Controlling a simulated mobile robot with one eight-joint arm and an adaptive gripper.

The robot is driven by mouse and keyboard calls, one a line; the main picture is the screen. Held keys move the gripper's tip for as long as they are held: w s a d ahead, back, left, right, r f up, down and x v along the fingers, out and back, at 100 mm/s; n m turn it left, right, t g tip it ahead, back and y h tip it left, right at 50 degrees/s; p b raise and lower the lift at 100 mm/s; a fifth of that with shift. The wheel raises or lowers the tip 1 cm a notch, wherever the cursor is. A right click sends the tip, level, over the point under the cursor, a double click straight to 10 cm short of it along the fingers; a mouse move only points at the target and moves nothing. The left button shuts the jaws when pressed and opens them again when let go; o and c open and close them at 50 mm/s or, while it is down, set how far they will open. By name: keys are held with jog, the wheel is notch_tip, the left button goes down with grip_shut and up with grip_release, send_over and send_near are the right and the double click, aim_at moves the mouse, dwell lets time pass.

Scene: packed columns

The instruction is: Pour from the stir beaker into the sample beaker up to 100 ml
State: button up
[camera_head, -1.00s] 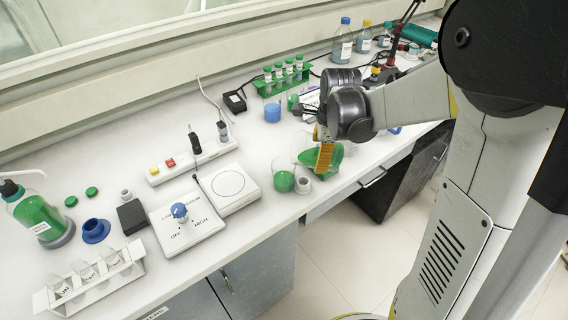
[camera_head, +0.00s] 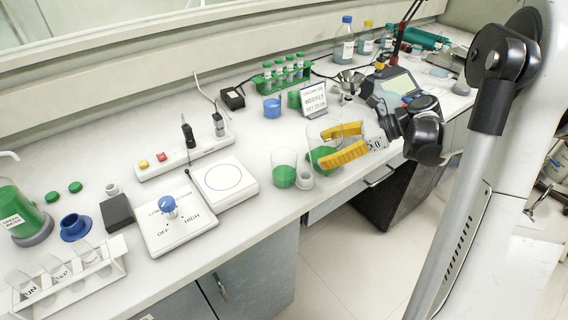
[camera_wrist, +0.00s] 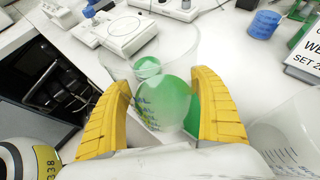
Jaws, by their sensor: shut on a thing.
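My gripper (camera_head: 343,144) has its yellow fingers shut around a clear beaker of green liquid, the stir beaker (camera_head: 319,157). In the wrist view the stir beaker (camera_wrist: 163,103) sits between both fingers (camera_wrist: 160,112), and its rim looks wide. It looks near upright in the head view; a slight tilt cannot be ruled out. The sample beaker (camera_head: 284,173) stands on the bench just left of it, with green liquid in its lower part. Its level against the marks is too small to read. A green patch beyond the held beaker in the wrist view seems to be the sample beaker (camera_wrist: 148,67).
A small white ring-shaped cup (camera_head: 305,178) stands close by the sample beaker. A sign (camera_head: 314,99) and a blue beaker (camera_head: 272,107) stand behind. Another clear graduated beaker (camera_wrist: 290,140) is close to my right finger.

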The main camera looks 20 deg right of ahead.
jog(key=shift+r+p, duration=1.9)
jog(key=shift+r, duration=0.75)
jog(key=shift+f+y+b, duration=0.3)
jog(key=shift+b, duration=0.5)
jog(key=shift+r+t+y+b, duration=0.1)
jog(key=shift+t+y+b, duration=0.2)
jog(key=shift+y+b, duration=0.4)
jog(key=shift+r, duration=0.1)
